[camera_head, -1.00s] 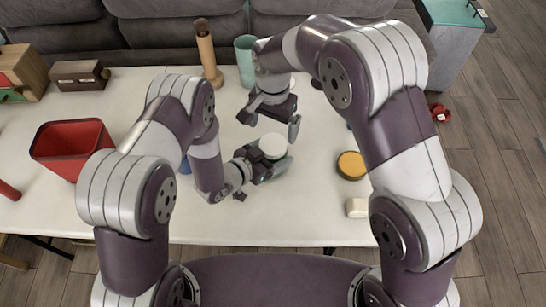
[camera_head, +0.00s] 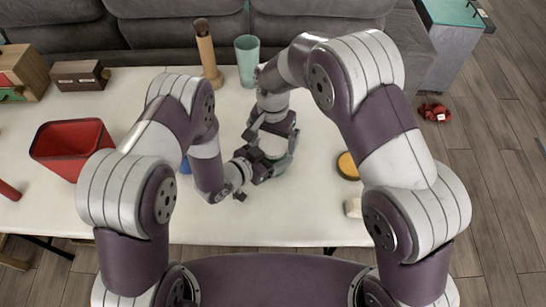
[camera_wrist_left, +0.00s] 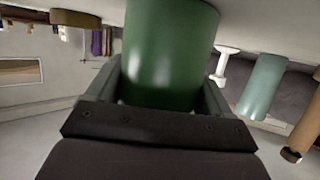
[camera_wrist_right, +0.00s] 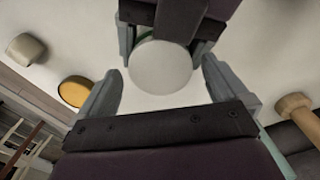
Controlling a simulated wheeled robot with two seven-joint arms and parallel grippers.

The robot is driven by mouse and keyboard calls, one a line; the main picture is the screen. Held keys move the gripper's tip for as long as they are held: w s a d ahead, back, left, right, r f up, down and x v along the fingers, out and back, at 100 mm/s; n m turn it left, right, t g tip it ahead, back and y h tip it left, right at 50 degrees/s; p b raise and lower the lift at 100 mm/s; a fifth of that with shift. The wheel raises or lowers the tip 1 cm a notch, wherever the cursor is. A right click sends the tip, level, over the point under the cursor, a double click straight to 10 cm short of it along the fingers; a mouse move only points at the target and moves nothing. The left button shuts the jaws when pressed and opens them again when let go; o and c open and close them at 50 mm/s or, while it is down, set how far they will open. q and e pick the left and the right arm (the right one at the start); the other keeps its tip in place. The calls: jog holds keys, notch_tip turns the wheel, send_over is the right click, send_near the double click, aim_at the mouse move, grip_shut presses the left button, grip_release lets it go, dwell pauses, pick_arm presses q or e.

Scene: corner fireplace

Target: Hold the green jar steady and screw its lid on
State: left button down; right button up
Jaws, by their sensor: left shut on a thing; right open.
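The green jar (camera_wrist_left: 170,50) stands between the fingers of my left gripper (camera_wrist_left: 165,95), which is shut on it. In the head view only a green sliver of the jar (camera_head: 279,166) shows beside my left gripper (camera_head: 257,165). The white round lid (camera_wrist_right: 160,67) shows in the right wrist view, over the place where my left gripper holds the jar; its seating on the jar is hidden. My right gripper (camera_wrist_right: 158,95) is open, with its fingers on either side of the lid and a gap showing. In the head view my right gripper (camera_head: 273,140) is directly above the jar and hides the lid.
A red bin (camera_head: 72,148) stands at the left of the white table (camera_head: 300,215). A teal cup (camera_head: 247,60) and a wooden cylinder (camera_head: 207,55) stand at the back. A yellow-topped disc (camera_head: 347,166) and a small cream block (camera_head: 353,207) lie to the right.

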jog(key=shift+f, duration=0.3)
jog(key=c, duration=1.1)
jog(key=o, duration=1.1)
jog(key=shift+r, duration=0.15)
